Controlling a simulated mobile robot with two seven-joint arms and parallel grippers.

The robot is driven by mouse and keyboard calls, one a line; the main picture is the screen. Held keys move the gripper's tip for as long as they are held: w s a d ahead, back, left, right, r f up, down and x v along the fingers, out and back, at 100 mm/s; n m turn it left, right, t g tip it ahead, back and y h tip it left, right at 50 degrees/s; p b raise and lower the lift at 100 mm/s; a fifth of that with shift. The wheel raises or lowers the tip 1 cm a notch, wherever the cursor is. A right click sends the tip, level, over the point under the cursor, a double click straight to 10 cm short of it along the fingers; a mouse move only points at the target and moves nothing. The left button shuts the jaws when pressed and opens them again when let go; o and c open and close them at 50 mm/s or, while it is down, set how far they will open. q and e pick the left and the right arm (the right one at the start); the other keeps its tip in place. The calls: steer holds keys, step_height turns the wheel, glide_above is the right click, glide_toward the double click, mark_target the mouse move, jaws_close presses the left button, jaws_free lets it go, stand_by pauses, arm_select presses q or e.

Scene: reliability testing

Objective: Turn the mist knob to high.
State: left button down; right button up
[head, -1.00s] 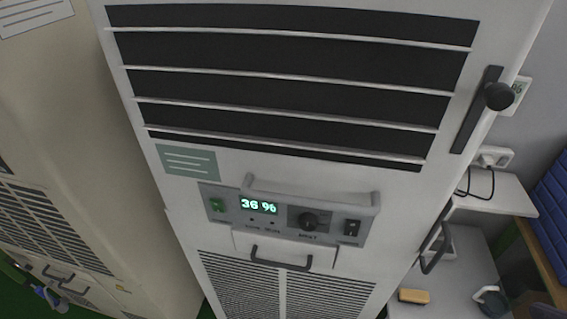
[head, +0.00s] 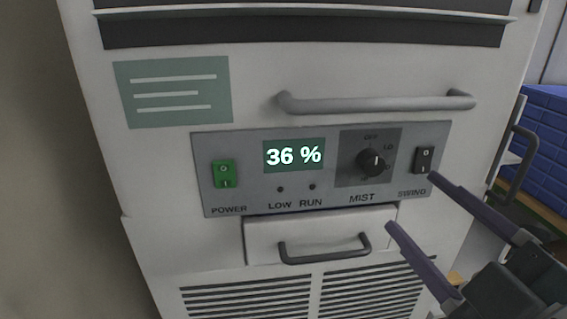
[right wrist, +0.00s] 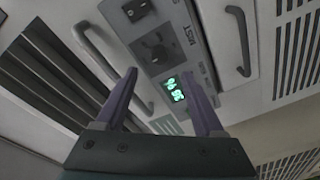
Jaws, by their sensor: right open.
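The black mist knob (head: 371,162) sits on a dark square plate above the word MIST, on the grey control panel (head: 240,203) of a white unit. OFF shows above it and LO at its upper right; the other marks are too small to read. Its white pointer line is near the top right of its face, but the exact setting is unclear. The knob also shows in the right wrist view (right wrist: 157,52), beyond my fingertips. My right gripper (head: 411,200) is open and empty, with its fingers below and right of the knob, apart from it. My left gripper is not in view.
A green power switch (head: 224,174), a display (head: 294,155) reading 36 % and a black swing switch (head: 423,160) share the panel. A grey bar handle (head: 375,103) juts out above it. A drawer with a dark handle (head: 325,247) lies below. Blue bins (head: 548,140) stand at right.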

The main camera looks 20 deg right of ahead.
mark_target(376, 167)
steer(key=w, duration=0.5)
steer(key=w+d, duration=0.1)
steer(key=w, duration=0.2)
steer(key=shift+w+p, duration=0.1)
steer(key=shift+p, duration=0.25)
jaws_close()
